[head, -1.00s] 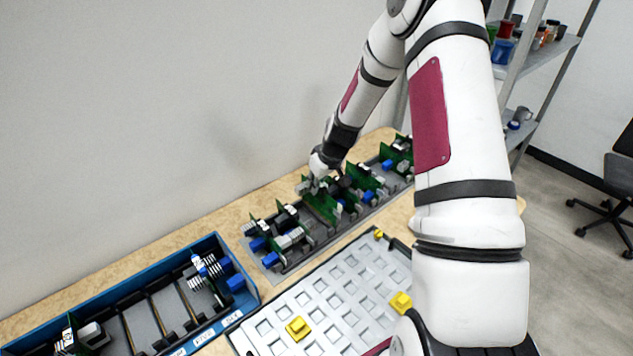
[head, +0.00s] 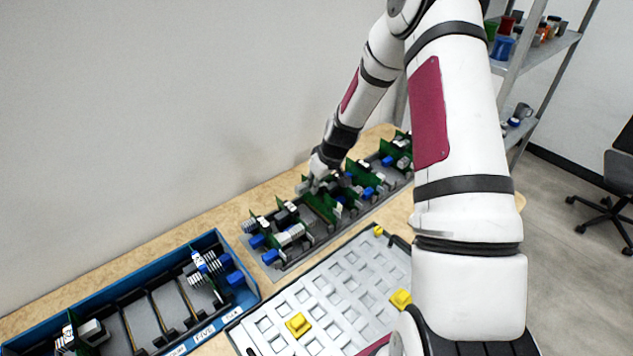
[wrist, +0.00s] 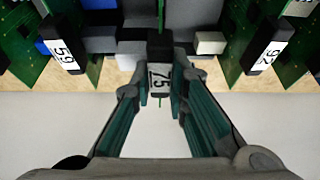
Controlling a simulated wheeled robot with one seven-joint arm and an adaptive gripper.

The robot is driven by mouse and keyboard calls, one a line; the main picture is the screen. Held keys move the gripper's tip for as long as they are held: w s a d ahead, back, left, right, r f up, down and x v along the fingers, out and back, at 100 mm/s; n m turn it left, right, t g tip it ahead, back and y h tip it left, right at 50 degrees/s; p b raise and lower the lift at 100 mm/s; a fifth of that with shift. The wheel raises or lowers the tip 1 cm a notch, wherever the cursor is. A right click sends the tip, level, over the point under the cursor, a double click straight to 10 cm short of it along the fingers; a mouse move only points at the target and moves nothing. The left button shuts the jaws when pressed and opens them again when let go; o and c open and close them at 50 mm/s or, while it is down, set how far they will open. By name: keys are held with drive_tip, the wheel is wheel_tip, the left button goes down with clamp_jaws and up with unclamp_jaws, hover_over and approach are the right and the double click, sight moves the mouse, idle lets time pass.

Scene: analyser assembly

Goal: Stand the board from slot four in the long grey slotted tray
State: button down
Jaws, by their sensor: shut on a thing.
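My gripper (head: 316,184) is over the long grey slotted tray (head: 318,237) in the head view. In the wrist view my gripper (wrist: 162,88) is shut on a board whose dark handle block (wrist: 159,50) carries a white label reading 75. In the head view this green board (head: 324,206) stands upright in the tray, among other boards. Its lower edge is hidden, so I cannot tell how deep it sits. The blue slotted rack (head: 246,302) at the lower left holds boards at both ends, with several bare slots between them.
Neighbouring boards have labels 59 (wrist: 66,55) and 92 (wrist: 268,55), one on each side of my gripper. A white grid plate (head: 345,290) with yellow blocks (head: 298,325) lies in front of the tray. The wall is close behind. A shelf (head: 545,60) stands at the right.

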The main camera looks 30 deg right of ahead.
drive_tip(key=shift+f, duration=0.15)
drive_tip(key=shift+f, duration=1.15)
idle(0.9)
drive_tip(key=c, duration=1.4)
unclamp_jaws()
drive_tip(key=shift+o, duration=0.2)
drive_tip(key=shift+r+p, duration=0.45)
drive_tip(key=shift+r, duration=1.5)
drive_tip(key=shift+r+p, duration=0.9)
drive_tip(key=shift+r, duration=2.6)
drive_tip(key=shift+r, duration=0.1)
